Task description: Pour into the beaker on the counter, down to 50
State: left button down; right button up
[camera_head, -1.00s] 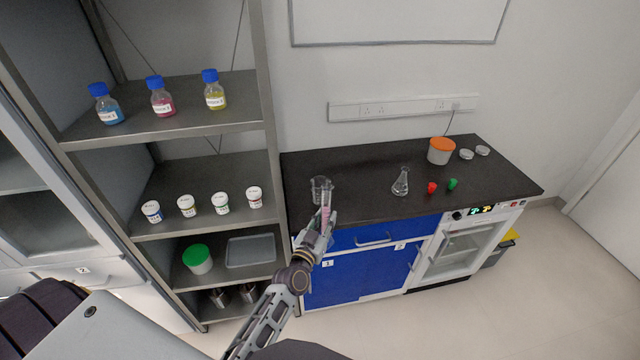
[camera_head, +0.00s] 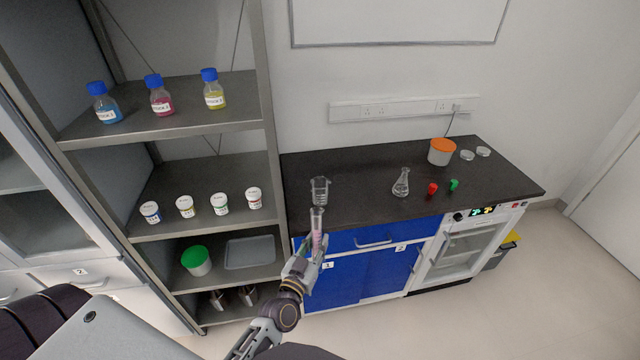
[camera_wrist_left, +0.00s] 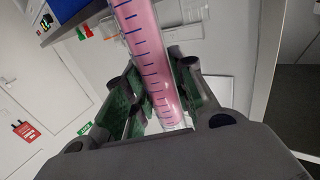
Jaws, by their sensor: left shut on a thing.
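My left gripper (camera_head: 312,250) is shut on a clear graduated cylinder (camera_head: 317,215) with pink liquid in its lower part. The cylinder looks about upright, in front of the counter's front edge. In the left wrist view the cylinder (camera_wrist_left: 150,60) stands between the fingers, with blue graduation marks and pink liquid; its top is cut off. The clear beaker (camera_head: 320,189) stands on the dark counter (camera_head: 360,170), just behind the cylinder's mouth, and looks empty. The liquid level cannot be read. My right gripper is not in view.
A conical flask (camera_head: 401,183), a red stopper (camera_head: 432,189), a green stopper (camera_head: 454,185) and an orange-lidded tub (camera_head: 441,151) stand farther right on the counter. A shelf rack (camera_head: 200,235) with bottles and jars stands at left. The counter between beaker and flask is clear.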

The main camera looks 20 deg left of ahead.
aim_at(320, 192)
jog(key=i+l+u, duration=0.3)
jog(key=l, duration=0.35)
jog(key=l+u, duration=0.35)
jog(key=l, duration=0.25)
jog(key=l+u, duration=0.3)
jog(key=l, duration=0.4)
jog(key=l+u, duration=0.3)
jog(key=l, duration=0.4)
jog(key=k+l+u, duration=0.1)
jog(key=l+u, duration=0.2)
jog(key=l, duration=0.4)
jog(key=k+l+u, duration=0.15)
jog(key=l+u, duration=0.2)
jog(key=l, duration=0.3)
